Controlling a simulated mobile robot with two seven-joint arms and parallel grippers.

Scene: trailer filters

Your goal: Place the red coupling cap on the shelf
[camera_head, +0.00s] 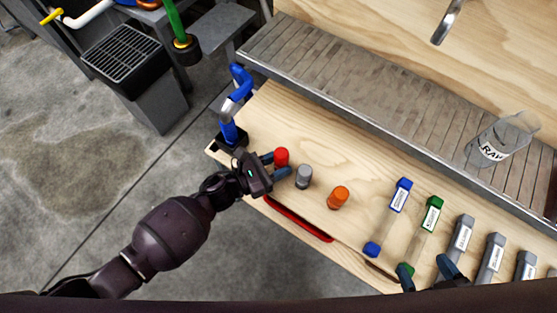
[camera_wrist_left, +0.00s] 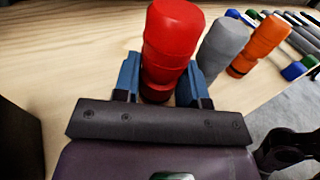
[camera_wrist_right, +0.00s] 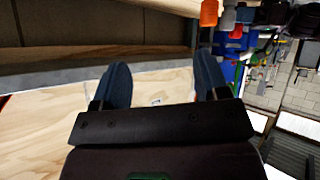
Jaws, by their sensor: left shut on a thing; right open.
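The red coupling cap (camera_head: 281,157) is at the left end of the wooden bench, between the fingers of my left gripper (camera_head: 277,166). In the left wrist view the red cap (camera_wrist_left: 172,40) stands upright between the blue fingertips of the left gripper (camera_wrist_left: 160,85), which is shut on it. The grey slatted shelf (camera_head: 340,90) runs along the back of the bench, above and behind the cap. My right gripper (camera_head: 428,275) is at the lower right of the head view, open; in the right wrist view its fingers (camera_wrist_right: 163,88) are apart with nothing between them.
A grey cap (camera_head: 303,176) and an orange cap (camera_head: 338,197) stand close to the right of the red cap. Blue (camera_head: 388,217), green (camera_head: 424,228) and several grey labelled pieces lie further right. A clear labelled jar (camera_head: 500,140) stands on the shelf's right part. A blue clamp-like stand (camera_head: 234,108) is at the left.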

